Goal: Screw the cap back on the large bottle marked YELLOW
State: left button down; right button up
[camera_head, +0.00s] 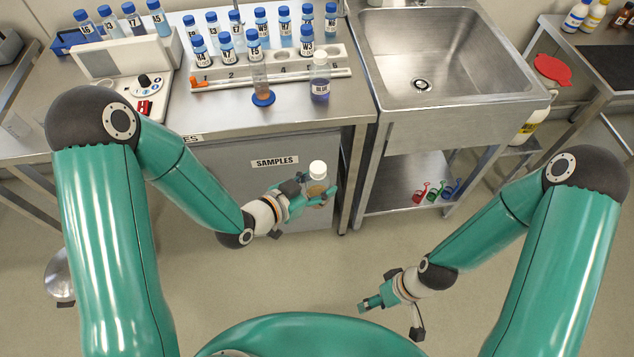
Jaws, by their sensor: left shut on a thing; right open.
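My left gripper (322,197) is shut on a small clear bottle with yellowish contents (316,188). It holds this bottle roughly upright in front of the SAMPLES cabinet, below the counter's front edge. A white cap (318,168) sits at the top of the bottle; I cannot tell how tight it is. Any label on this bottle is hidden or too small to read. My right gripper (369,304) is open and empty, low over the floor, apart from the bottle. A bottle marked BLUE (320,86) with a pale top stands on the counter.
Several blue-capped vials (262,24) stand in a numbered rack (280,68). A steel sink (425,60) is to the right. The SAMPLES cabinet (230,180) is behind my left gripper.

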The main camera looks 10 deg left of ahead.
jog(key=w+r+n+g+h, duration=0.2)
jog(key=w+r+n, duration=0.6)
jog(key=n, duration=0.4)
jog(key=w+r+n+g+h, duration=0.1)
jog(key=w+r+n, duration=0.5)
jog(key=w+n, duration=0.45)
jog(key=w+a+r+n+t, duration=0.1)
jog(key=a+r+n, duration=0.1)
jog(key=a+r, duration=0.3)
jog(key=a+r+n+t, duration=0.2)
jog(key=a+r, duration=0.3)
jog(key=r, duration=0.3)
jog(key=w+a+r+n+t+h, duration=0.1)
jog(key=a+r+n, duration=0.2)
jog(key=a+r, duration=0.3)
jog(key=shift+w+r+n+t, duration=0.2)
jog(key=shift+w+n+t, duration=0.1)
jog(key=shift+w+n, duration=0.05)
jog(key=shift+f, duration=0.1)
